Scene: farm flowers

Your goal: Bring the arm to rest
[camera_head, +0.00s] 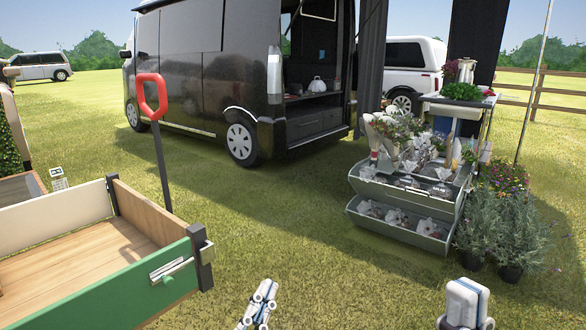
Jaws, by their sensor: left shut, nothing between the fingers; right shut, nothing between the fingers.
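My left gripper (264,290) is at the bottom edge, left of the middle, white and grey, above the grass. It is shut and empty. My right gripper (466,292) is at the bottom right, pale and seen nearly end-on. It is shut and holds nothing. Both stand apart from the objects around them. The rest of both arms is out of view below the frame.
A wooden cart with a green side panel (105,292) and a red-handled tool (152,97) is at left. A grey tiered stand (400,233) with packets and potted plants (510,225) is at right. A dark van (200,75) stands behind. The grass between is clear.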

